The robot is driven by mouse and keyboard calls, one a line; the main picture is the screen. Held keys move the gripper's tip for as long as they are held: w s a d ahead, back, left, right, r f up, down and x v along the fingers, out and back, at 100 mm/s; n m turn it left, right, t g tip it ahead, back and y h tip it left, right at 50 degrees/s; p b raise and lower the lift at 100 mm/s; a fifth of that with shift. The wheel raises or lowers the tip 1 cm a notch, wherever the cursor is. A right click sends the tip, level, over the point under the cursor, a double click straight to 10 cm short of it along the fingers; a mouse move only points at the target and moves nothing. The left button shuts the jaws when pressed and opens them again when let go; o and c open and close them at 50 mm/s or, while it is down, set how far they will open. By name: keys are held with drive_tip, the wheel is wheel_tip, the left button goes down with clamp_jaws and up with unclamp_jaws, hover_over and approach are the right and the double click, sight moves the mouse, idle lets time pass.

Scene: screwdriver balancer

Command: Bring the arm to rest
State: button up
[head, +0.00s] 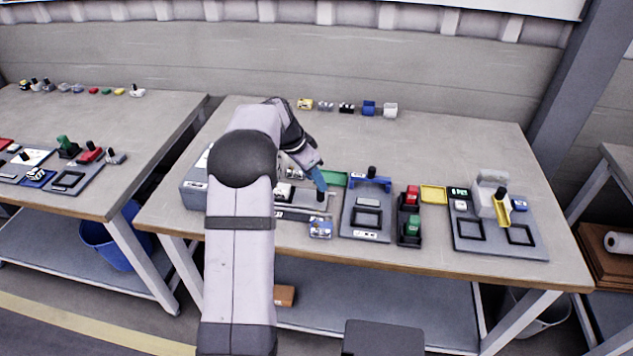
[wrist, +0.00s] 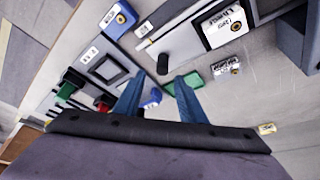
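My gripper (head: 318,181) hangs over the work table (head: 455,140), right of my arm's forearm. In the wrist view my gripper (wrist: 158,77) shows two blue fingers spread apart, with nothing held between them. A dark upright knob (wrist: 163,64) stands just beyond the fingertips. It also shows in the head view (head: 321,195), close below the fingers; I cannot tell whether they touch it. My arm hides part of the table's left side.
A grey fixture with a blue bracket (head: 370,183) stands right of my gripper.

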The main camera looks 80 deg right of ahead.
idle(0.3)
drive_tip(key=w+a+r+n+t+p, duration=0.1)
drive_tip(key=w+a+n, duration=0.4)
drive_tip(key=w+a, duration=0.5)
drive_tip(key=w+a+r+n+t+p, duration=0.1)
drive_tip(key=w+a+n, duration=0.55)
drive_tip(key=w, duration=0.65)
drive_tip(key=w+a+n+t+y, duration=0.15)
drive_tip(key=a+n, duration=0.25)
drive_tip(key=a, duration=1)
drive_tip(key=w+a+n+y, duration=0.1)
drive_tip(key=w+a+n, duration=0.3)
drive_tip(key=a, duration=1)
drive_tip(key=s+a+n, duration=0.3)
drive_tip(key=s+a, duration=0.1)
drive_tip(key=a, duration=0.2)
drive_tip(key=s+a+f+n+p, duration=0.1)
drive_tip(key=s+a+n, duration=0.3)
drive_tip(key=a, duration=0.2)
drive_tip(key=shift+a+y+p, duration=0.25)
drive_tip(key=shift+y+p, duration=0.05)
drive_tip(key=shift+y, duration=0.05)
